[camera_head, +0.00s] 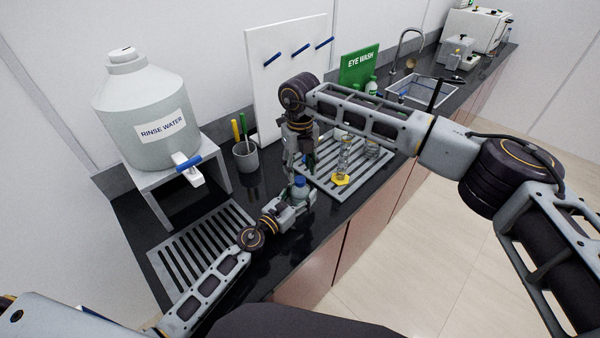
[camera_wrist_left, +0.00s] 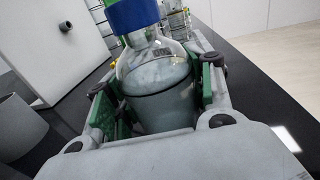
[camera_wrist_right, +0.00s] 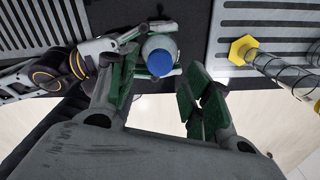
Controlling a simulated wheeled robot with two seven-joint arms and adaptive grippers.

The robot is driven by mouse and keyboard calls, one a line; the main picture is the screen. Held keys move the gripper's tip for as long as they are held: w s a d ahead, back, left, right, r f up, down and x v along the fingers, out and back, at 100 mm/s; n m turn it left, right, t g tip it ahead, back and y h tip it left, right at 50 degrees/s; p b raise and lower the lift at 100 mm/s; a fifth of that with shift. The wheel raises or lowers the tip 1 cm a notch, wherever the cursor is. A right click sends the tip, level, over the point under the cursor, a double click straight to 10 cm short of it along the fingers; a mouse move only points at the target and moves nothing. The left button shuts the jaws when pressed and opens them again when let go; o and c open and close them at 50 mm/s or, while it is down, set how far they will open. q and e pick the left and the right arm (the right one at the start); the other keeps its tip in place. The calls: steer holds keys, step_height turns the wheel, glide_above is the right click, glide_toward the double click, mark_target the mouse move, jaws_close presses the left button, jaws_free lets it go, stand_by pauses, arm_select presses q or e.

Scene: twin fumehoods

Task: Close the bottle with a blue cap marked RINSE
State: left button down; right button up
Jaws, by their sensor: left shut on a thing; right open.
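The bottle (camera_head: 299,193) is clear with a blue cap (camera_head: 299,181) on its neck and stands upright over the dark counter. My left gripper (camera_head: 297,199) is shut around its body. In the left wrist view the bottle (camera_wrist_left: 158,92) sits between the green pads, its blue cap (camera_wrist_left: 133,15) cut by the top edge. No RINSE mark is legible. My right gripper (camera_head: 297,170) points down above the bottle, open. In the right wrist view the cap (camera_wrist_right: 159,62) shows beyond and between the open fingers (camera_wrist_right: 158,85), apart from them. How tightly the cap sits cannot be told.
A yellow-based glass cylinder (camera_head: 342,178) stands on a grey rack (camera_head: 325,186) just right of the bottle. A pen cup (camera_head: 245,155) and a rinse water tank (camera_head: 140,110) stand left, with a slotted drain mat (camera_head: 190,262) in front. The counter's front edge is close.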

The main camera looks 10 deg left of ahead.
steer(key=shift+r, duration=0.3)
steer(key=shift+s+a+r, duration=0.1)
steer(key=shift+a+r, duration=0.2)
steer(key=shift+a, duration=0.05)
steer(key=shift+a+r+y, duration=0.25)
steer(key=shift+r+y, duration=0.05)
steer(key=shift+r, duration=0.2)
steer(key=shift+r+n, duration=0.55)
steer(key=shift+n, duration=0.05)
steer(key=shift+d+r+n, duration=0.1)
steer(key=shift+r+n, duration=0.1)
steer(key=shift+n, duration=0.4)
steer(key=shift+d+r+n, duration=0.1)
steer(key=shift+r+n, duration=0.05)
steer(key=shift+n, duration=0.45)
steer(key=n, duration=0.4)
steer(key=shift+d+n, duration=0.4)
